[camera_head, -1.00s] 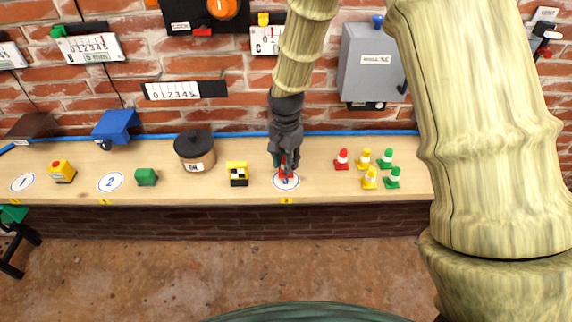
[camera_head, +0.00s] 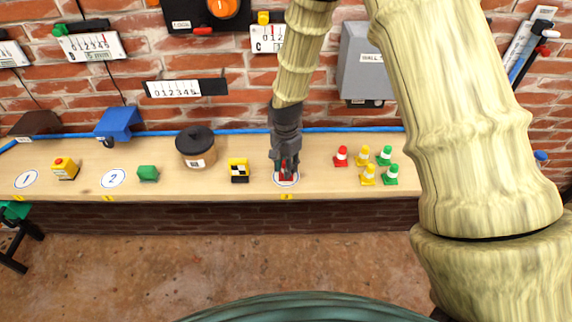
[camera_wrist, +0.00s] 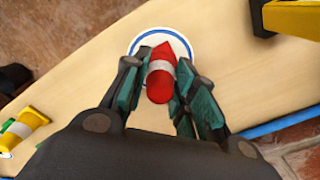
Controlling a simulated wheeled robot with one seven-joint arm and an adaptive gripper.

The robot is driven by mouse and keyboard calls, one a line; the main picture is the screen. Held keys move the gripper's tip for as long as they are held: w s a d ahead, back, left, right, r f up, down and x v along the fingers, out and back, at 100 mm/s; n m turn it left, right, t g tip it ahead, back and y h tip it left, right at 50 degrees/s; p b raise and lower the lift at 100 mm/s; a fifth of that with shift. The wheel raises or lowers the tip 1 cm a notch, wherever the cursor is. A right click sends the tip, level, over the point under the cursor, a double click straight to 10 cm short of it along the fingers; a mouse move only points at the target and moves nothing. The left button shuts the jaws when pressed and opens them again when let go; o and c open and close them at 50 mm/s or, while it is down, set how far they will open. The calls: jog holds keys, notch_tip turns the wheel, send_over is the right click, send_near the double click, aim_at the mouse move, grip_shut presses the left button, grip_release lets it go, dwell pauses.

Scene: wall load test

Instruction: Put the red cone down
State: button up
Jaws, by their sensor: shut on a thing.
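The red cone (camera_wrist: 161,72) with a pale band sits between the two fingers of my gripper (camera_wrist: 162,85) in the wrist view. In the head view my gripper (camera_head: 285,170) points down at the shelf and is shut on the red cone (camera_head: 287,170), which is mostly hidden by the fingers. The cone is over the white disc with a blue ring (camera_wrist: 177,37), which also shows in the head view (camera_head: 286,181). I cannot tell whether the cone's base touches the disc.
The wooden shelf (camera_head: 225,186) runs along a brick wall. To the right stand several small cones, including another red one (camera_head: 341,156) and yellow (camera_head: 368,175) and green (camera_head: 390,174) ones.

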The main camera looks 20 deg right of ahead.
jog(key=o, duration=1)
notch_tip(320, 180, up, 12)
jog(key=b, duration=0.3)
jog(key=shift+r+b, duration=0.15)
jog(key=shift+b, duration=0.15)
